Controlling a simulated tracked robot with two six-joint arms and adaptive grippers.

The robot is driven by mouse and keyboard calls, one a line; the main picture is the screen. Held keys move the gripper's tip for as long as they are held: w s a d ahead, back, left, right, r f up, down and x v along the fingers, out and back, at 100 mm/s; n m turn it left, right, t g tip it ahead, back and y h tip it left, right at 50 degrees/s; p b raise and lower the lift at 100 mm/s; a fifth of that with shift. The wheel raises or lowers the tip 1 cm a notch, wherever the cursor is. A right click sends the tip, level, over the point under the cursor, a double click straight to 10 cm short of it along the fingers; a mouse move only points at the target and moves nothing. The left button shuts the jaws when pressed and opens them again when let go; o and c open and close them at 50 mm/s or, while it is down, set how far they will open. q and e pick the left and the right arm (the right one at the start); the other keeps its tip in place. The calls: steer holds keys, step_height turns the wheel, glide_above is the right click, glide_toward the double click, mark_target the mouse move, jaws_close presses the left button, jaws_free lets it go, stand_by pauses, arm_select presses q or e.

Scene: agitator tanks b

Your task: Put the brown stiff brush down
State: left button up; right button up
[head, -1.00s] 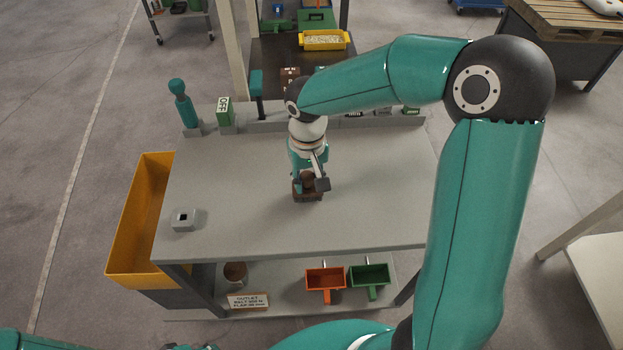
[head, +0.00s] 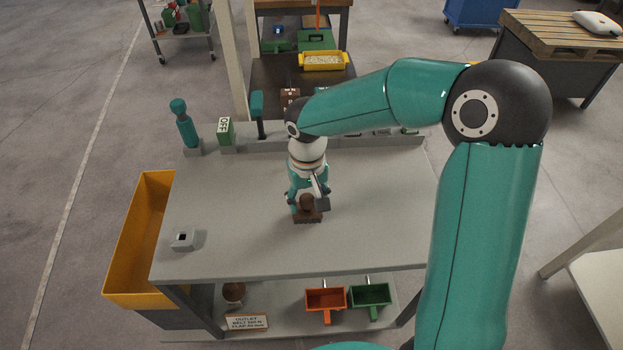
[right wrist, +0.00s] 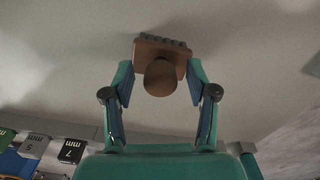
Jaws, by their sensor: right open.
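The brown stiff brush (head: 307,216) is on the grey bench top (head: 240,250), near its middle, with its bristle side toward the bench front. In the right wrist view the brush (right wrist: 160,53) shows a flat block with dark bristles along one edge and a round knob facing the camera. My right gripper (head: 308,205) is directly over the brush. Its fingers (right wrist: 159,75) stand apart on both sides of the knob, with a narrow gap on each side. My left gripper is not in view.
A grey square socket block (head: 183,239) is at the bench's left. A teal handle (head: 184,125) and a green OFF block (head: 225,131) stand along the back ledge. A yellow bin (head: 140,245) hangs at the left side. Orange (head: 325,300) and green (head: 370,297) scoops are below.

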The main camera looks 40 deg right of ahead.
mark_target(308, 200)
step_height(308, 200, up, 11)
stand_by(0.4)
steer(key=shift+r+p, duration=0.1)
steer(key=shift+p, duration=0.2)
